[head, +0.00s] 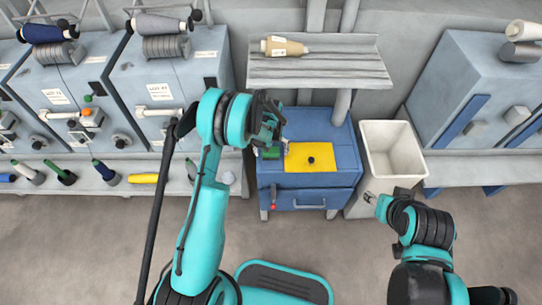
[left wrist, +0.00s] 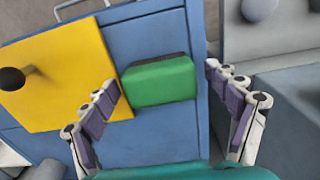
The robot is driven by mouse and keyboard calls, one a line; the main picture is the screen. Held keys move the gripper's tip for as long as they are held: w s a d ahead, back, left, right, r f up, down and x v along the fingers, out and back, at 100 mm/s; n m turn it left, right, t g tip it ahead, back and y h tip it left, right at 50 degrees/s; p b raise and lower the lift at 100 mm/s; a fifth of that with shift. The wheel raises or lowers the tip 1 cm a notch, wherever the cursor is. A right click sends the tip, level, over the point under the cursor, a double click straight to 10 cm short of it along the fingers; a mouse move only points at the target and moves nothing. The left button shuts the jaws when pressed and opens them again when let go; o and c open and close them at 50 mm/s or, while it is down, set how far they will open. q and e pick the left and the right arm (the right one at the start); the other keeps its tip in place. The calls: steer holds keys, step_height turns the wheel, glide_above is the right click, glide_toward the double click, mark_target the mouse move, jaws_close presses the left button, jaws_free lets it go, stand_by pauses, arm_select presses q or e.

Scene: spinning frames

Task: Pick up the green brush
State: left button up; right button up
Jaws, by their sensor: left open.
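The green brush (head: 270,153) lies on the blue cabinet (head: 336,127), left of a yellow sheet (head: 311,167). My left gripper (head: 273,133) is above it and partly covers it in the head view. In the left wrist view the brush (left wrist: 160,82) shows as a green block with a dark edge on its far side. The open fingers of my left gripper (left wrist: 162,82) stand on either side of it, with gaps. Nothing is held. My right gripper (head: 371,198) is low at the right, in front of a white bin, away from the brush. Its jaw state is unclear.
A black knob (head: 311,160) stands up from the yellow sheet. A grey shelf (head: 320,70) with a tan cone (head: 284,46) hangs above the cabinet. The white bin (head: 392,150) stands at the cabinet's right. Spinning machines with spools (head: 160,24) fill the left.

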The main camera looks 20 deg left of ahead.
mark_target(271, 150)
arm_select(q)
steer(key=c, duration=1.4)
steer(key=shift+o, duration=0.2)
steer(key=shift+r, duration=0.1)
steer(key=shift+r+p, duration=0.45)
steer(key=shift+r, duration=0.15)
step_height(271, 150, up, 3)
steer(key=shift+f+p, duration=0.1)
steer(key=shift+p, duration=0.65)
steer(key=s+d+r+p, duration=0.3)
steer(key=s+r, duration=0.3)
steer(key=s, duration=0.5)
steer(key=shift+d+r+p, duration=0.3)
steer(key=shift+d+r, duration=0.1)
steer(key=shift+d, duration=0.2)
